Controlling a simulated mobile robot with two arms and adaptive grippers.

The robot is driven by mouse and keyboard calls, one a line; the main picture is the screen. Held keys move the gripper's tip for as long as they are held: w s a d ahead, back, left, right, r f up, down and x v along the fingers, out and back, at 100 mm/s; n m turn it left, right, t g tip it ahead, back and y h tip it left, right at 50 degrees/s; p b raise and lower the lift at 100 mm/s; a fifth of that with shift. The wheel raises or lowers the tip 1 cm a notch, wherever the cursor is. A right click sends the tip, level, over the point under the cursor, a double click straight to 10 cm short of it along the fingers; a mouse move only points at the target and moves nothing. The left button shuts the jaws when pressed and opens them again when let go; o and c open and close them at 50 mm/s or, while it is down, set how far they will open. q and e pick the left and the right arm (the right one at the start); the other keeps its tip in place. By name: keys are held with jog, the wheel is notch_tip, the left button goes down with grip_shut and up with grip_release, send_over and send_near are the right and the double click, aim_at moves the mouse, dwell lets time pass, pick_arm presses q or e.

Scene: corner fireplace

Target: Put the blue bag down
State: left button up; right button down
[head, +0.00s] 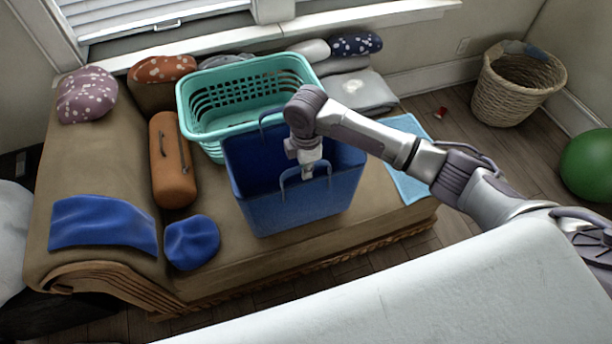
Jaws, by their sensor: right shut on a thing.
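The blue bag (296,207) is an open-topped tote with two handles, upright over the front right part of the brown daybed (110,170). My right gripper (307,172) reaches down into the bag's opening from above and is shut on the bag, by the front handle as far as I can see. The fingertips are small and partly hidden by the wrist. I cannot tell whether the bag's base touches the cushion. My left gripper is not in view.
A turquoise laundry basket (205,132) stands directly behind the bag. An orange bolster (172,165), a blue cloth (103,224) and a round blue cushion (191,242) lie to the left. A wicker basket (512,88) and green ball (588,165) stand at right.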

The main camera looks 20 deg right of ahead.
aim_at(306, 187)
jog(key=shift+f, duration=1.9)
jog(key=c, duration=1.8)
grip_release()
jog(key=shift+f, duration=0.1)
jog(key=o, duration=0.5)
notch_tip(306, 187, up, 12)
jog(key=shift+s+r, duration=0.1)
jog(key=shift+s, duration=0.05)
